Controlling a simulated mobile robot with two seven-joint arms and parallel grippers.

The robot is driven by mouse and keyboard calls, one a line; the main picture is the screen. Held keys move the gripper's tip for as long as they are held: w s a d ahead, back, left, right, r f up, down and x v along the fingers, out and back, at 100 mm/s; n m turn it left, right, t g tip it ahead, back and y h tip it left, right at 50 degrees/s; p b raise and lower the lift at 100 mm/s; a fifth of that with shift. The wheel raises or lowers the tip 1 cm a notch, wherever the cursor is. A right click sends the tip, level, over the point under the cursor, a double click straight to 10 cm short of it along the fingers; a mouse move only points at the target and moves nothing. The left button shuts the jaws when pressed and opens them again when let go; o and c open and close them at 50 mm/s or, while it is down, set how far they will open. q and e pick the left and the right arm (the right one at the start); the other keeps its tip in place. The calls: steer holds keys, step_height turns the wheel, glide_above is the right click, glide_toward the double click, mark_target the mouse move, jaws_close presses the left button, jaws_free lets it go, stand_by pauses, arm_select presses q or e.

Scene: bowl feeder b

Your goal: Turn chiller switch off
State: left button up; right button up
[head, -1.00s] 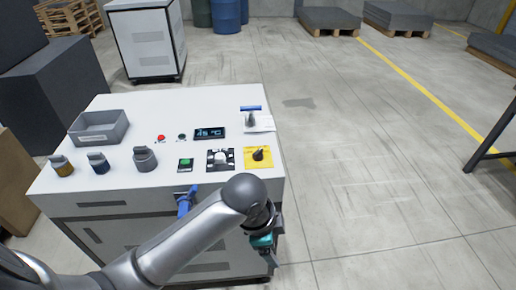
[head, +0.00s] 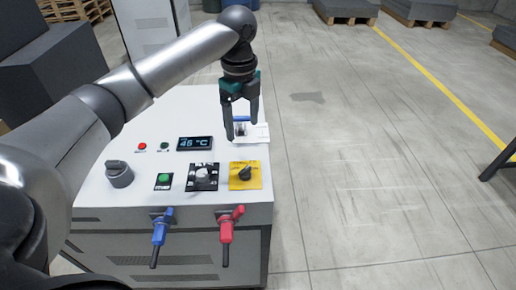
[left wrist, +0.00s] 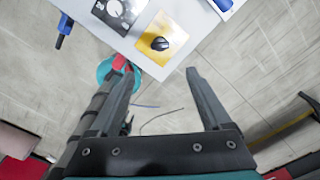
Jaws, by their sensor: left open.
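The white cabinet (head: 105,190) has a control panel on its top. A black rotary knob (head: 245,173) sits on a yellow plate (head: 253,184) near the front right corner. Left of it is a round light knob (head: 202,173) on a black plate, then a green button (head: 163,178). My left gripper (head: 241,128) is open and empty, pointing down above the panel's right side, in front of a blue-handled part (head: 241,118) on a white plate. In the left wrist view the black knob (left wrist: 159,43) lies beyond the open fingertips. My right gripper is not in view.
A lit display (head: 195,143), a red button (head: 142,146) and a grey knob (head: 119,173) are on the panel. Blue (head: 162,226) and red (head: 228,225) valve handles stick out in front.

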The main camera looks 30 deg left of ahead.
arm_select(q)
glide_above(245, 170)
step_height(245, 170, down, 5)
step_height(245, 170, down, 8)
steer(key=shift+a+f+b, duration=0.1)
steer(key=shift+f+b, duration=0.1)
steer(key=shift+b, duration=0.55)
steer(key=shift+f, duration=0.8)
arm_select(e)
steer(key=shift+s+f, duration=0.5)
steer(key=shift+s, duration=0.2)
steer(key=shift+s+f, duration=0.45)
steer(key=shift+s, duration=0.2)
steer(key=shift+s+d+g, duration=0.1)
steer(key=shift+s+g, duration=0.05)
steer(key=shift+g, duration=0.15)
arm_select(q)
steer(key=c, duration=0.3)
jaws_close()
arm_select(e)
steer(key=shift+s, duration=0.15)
